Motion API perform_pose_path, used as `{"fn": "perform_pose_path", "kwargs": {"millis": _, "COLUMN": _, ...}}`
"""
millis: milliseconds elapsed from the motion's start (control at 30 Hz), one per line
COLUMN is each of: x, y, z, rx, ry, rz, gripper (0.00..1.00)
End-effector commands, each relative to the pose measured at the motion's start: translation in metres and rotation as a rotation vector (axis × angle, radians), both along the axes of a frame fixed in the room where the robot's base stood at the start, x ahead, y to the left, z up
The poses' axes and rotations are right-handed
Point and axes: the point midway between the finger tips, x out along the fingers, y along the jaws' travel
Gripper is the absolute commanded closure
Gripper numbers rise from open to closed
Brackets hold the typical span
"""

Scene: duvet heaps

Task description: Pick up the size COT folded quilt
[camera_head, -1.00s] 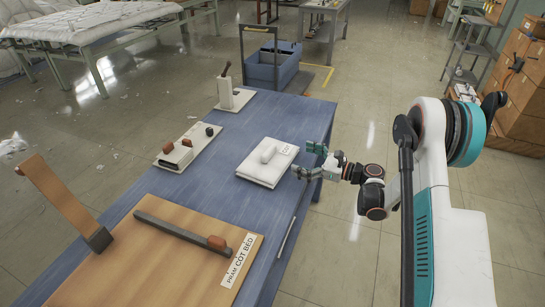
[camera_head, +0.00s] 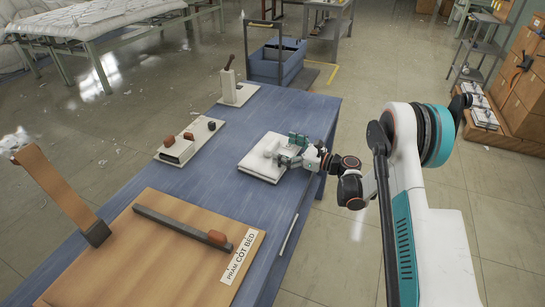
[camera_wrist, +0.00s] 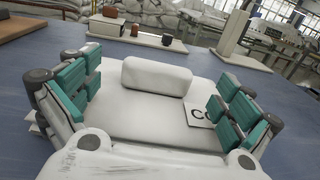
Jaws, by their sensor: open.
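The folded quilt is a flat white pad (camera_head: 262,168) with a raised white roll (camera_wrist: 156,78) on top, lying on the blue table near its right edge. A label with "CO" (camera_wrist: 201,114) shows on it in the wrist view, partly hidden by a finger. My gripper (camera_head: 293,150) is over the quilt's right part. In the wrist view my gripper (camera_wrist: 160,100) is open, with a teal-padded finger on each side of the roll and nothing between the pads touching it. The quilt's near edge is hidden by my gripper's palm.
A wooden board labelled "PRAM COT BED" (camera_head: 165,262) with a grey bar lies at the table's near end. A small white board with blocks (camera_head: 187,142) and a white post on a base (camera_head: 229,85) stand further back. A metal rod (camera_head: 290,236) lies along the right edge.

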Motion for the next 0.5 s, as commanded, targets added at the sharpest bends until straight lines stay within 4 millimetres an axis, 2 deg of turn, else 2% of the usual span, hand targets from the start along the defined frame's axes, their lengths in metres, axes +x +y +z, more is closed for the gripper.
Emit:
{"fn": "perform_pose_path", "kwargs": {"millis": 300, "x": 0.019, "y": 0.038, "z": -0.003, "rx": 0.0, "ry": 0.0, "rz": 0.002, "gripper": 0.02}}
{"fn": "perform_pose_path", "kwargs": {"millis": 500, "x": 0.021, "y": 0.041, "z": -0.001, "rx": 0.0, "ry": 0.0, "rz": 0.0, "gripper": 0.02}}
